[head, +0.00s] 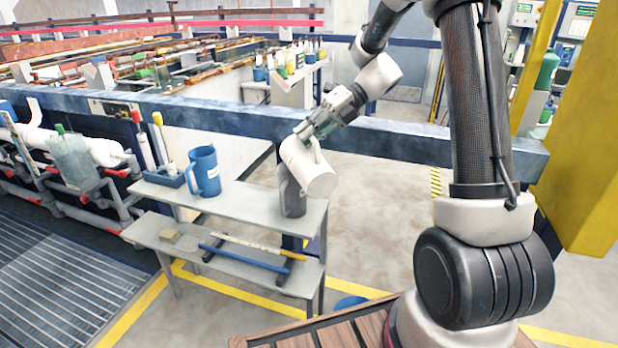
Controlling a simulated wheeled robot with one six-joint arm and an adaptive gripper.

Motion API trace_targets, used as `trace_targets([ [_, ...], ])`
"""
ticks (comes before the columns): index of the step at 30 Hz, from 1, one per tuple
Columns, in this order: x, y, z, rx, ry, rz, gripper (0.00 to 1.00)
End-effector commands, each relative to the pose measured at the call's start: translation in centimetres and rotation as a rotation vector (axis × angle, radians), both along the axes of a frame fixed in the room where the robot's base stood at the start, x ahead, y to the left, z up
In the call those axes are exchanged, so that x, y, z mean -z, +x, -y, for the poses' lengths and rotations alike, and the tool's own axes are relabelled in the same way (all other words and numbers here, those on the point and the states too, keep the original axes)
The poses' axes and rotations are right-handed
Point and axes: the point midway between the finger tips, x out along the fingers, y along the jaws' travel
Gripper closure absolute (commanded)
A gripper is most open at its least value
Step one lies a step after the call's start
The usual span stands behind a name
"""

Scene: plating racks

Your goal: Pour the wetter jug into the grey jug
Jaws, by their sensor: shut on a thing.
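My gripper (318,130) is shut on a white jug (309,171), holding it by the handle side above the upper shelf of the grey bench. The white jug is strongly tilted, and I cannot tell which end is its mouth or see any liquid. The grey jug (292,201) stands upright at the right end of the upper shelf. The white jug overlaps the grey jug's top in the head view and hides its rim, so I cannot tell whether they touch. No readable label marks the wetter jug.
The lower shelf holds a blue rod (243,258) and a small tan block (171,236). A blue-grey rail (225,117) runs behind the bench.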

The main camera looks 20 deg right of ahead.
Motion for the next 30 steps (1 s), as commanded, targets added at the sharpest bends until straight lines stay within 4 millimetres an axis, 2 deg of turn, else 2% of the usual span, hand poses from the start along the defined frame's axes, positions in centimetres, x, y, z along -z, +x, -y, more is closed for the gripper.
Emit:
trace_targets([
  [11, -0.1, 0.1, 0.0, 0.0, -0.001, -0.005, 1.0],
  [23, -1.1, 1.9, -0.3, -0.001, -0.019, -0.13, 1.0],
  [30, -1.3, 2.2, -0.4, 0.0, -0.024, -0.159, 1.0],
])
